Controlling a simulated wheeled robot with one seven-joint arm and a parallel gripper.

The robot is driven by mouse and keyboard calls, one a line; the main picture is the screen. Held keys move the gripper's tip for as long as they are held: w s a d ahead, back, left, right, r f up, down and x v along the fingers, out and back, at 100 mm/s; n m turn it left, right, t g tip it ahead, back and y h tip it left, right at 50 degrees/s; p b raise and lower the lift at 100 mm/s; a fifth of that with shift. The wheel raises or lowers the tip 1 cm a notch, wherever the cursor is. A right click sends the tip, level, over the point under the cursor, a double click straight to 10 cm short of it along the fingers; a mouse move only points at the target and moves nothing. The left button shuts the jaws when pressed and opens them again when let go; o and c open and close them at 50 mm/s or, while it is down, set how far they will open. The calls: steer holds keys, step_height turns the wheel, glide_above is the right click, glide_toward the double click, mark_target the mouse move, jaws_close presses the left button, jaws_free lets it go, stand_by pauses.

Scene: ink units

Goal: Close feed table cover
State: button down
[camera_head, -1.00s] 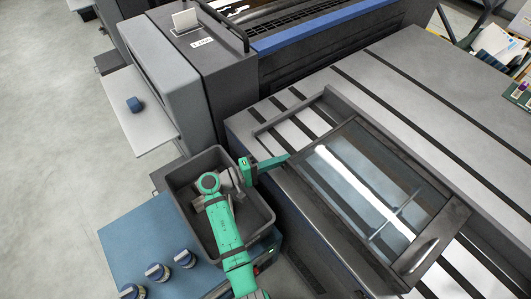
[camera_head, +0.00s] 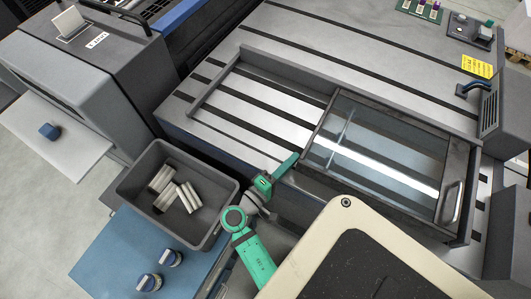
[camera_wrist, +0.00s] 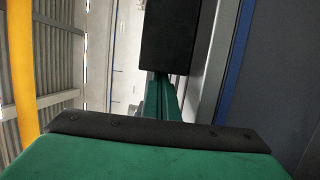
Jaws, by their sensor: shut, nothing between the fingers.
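The feed table cover (camera_head: 375,152) is a clear panel in a dark frame, with a metal handle (camera_head: 451,203) at its right end. It lies over the right part of a raised rectangular frame (camera_head: 219,90) on the slotted feed table (camera_head: 330,35). The left part of that frame is uncovered. My gripper (camera_head: 290,163) is green and shut, with its tips at the cover's near left edge; I cannot tell whether they touch it. In the wrist view the green fingers (camera_wrist: 161,95) are together and empty, partly hidden by a black block.
A dark bin (camera_head: 128,190) with several pale cylinders stands left of my gripper. A blue panel with knobs (camera_head: 148,282) is below it. A grey machine with a white shelf (camera_head: 60,140) is at the left. A beige-edged part (camera_head: 330,225) blocks the lower right.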

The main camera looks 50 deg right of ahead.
mark_target(298, 167)
steer(key=shift+s+d, duration=0.15)
steer(key=shift+s, duration=0.55)
steer(key=shift+s+d, duration=0.15)
steer(key=shift+s, duration=0.5)
steer(key=shift+s, duration=0.15)
steer(key=shift+w, duration=0.55)
steer(key=w, duration=0.3)
steer(key=shift+a, duration=0.4)
steer(key=shift+w+a+f, duration=0.1)
steer(key=shift+w+a, duration=0.4)
steer(key=shift+a, duration=0.4)
steer(key=a, duration=0.8)
steer(key=shift+a, duration=0.25)
